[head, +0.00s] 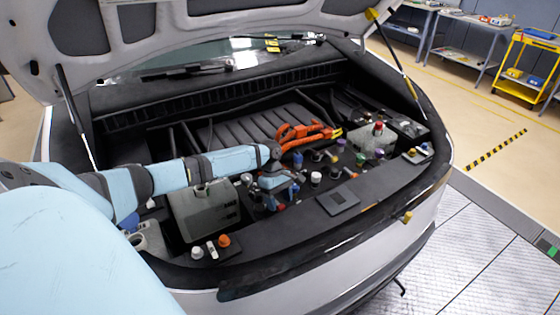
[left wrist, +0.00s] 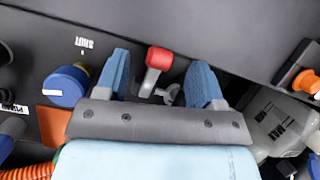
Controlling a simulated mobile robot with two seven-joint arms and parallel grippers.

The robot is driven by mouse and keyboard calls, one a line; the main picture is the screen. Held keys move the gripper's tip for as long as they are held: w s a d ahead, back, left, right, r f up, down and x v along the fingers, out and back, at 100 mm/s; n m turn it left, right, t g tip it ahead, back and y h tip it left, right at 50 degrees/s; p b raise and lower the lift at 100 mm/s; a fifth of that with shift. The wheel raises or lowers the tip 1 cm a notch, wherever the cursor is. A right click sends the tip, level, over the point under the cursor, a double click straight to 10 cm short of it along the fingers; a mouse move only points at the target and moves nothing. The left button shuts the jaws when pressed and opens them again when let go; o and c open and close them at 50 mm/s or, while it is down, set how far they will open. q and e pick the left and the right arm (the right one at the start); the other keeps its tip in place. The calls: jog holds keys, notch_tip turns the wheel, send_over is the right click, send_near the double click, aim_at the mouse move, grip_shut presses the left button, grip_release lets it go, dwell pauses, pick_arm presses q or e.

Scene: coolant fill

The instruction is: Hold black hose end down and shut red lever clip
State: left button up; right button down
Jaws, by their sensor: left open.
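My left gripper (head: 287,190) reaches in from the left over the open car compartment. In the left wrist view its two blue fingers (left wrist: 160,68) are apart. The red lever clip (left wrist: 158,58) shows between them, with a red head on a short grey stem and a grey piece at its foot. There are gaps between the lever and both fingers, and I cannot tell how deep it sits between them. A white "SHUT" mark (left wrist: 85,43) is on the dark panel to the left. I cannot make out the black hose end in either view. My right gripper is not in view.
A blue cap (left wrist: 66,86) sits left of the fingers. A translucent grey tank (left wrist: 283,125) and an orange-ringed knob (left wrist: 306,82) are at the right. Orange cables (head: 305,133) lie behind the gripper. Several caps crowd the bay, under the raised hood (head: 200,30).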

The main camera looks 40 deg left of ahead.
pick_arm(q)
jog(key=shift+s+d+f, duration=0.1)
jog(key=shift+d+f, duration=0.1)
jog(key=shift+f, duration=0.35)
jog(key=c, duration=0.9)
jog(key=shift+c, duration=0.2)
